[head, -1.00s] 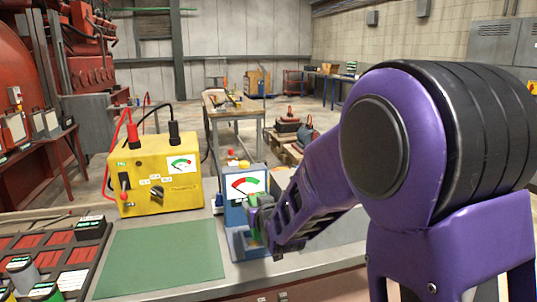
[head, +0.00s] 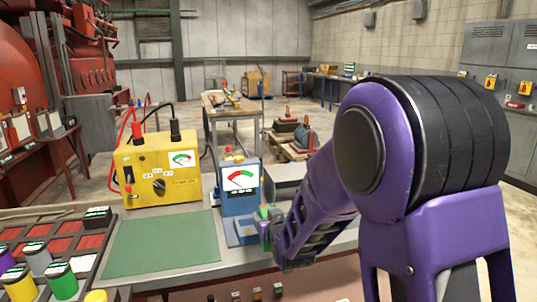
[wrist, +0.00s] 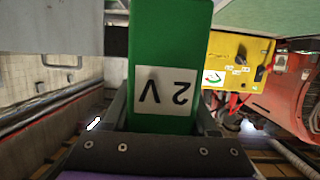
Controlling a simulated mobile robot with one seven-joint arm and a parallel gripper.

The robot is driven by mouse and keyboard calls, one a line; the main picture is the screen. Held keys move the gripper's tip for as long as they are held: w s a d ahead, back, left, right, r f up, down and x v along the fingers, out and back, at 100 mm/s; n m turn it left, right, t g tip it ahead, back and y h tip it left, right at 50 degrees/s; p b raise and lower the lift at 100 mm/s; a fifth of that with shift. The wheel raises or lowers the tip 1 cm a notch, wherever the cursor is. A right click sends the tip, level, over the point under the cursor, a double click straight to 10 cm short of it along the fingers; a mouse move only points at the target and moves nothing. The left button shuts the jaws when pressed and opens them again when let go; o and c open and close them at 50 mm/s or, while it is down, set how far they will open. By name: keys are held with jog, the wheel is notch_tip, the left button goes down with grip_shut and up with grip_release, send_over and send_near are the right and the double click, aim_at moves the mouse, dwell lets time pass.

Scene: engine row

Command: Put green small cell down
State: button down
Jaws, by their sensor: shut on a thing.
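The green small cell (wrist: 170,45) fills the middle of the wrist view, with a white "2 V" label that reads upside down there. My gripper (head: 266,226) is shut on it, one finger on each side. In the head view, only a small green part of the cell shows at my gripper, at the right side of the blue tester (head: 228,205). The tester has a dial with a red and green scale. I cannot tell whether the cell touches the tester. A green mat (head: 162,243) lies bare on the bench to the left.
A yellow meter box (head: 150,170) with red and black leads stands behind the mat. A dark tray (head: 88,262) at the left holds several cells, including a larger green cell (head: 60,282).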

jog(key=s+d+f+m+h+p, duration=0.1)
jog(key=s+d+f+p, duration=0.1)
jog(key=d, duration=0.5)
jog(key=s+d+f+m+h+p, duration=0.1)
jog(key=s+d+f+h+p, duration=0.1)
jog(key=s+d+f, duration=0.2)
jog(key=d+f, duration=0.3)
jog(key=shift+s+d+m, duration=0.15)
jog(key=shift+s+m, duration=0.15)
jog(key=shift+m, duration=0.1)
jog(key=shift+s+f, duration=0.1)
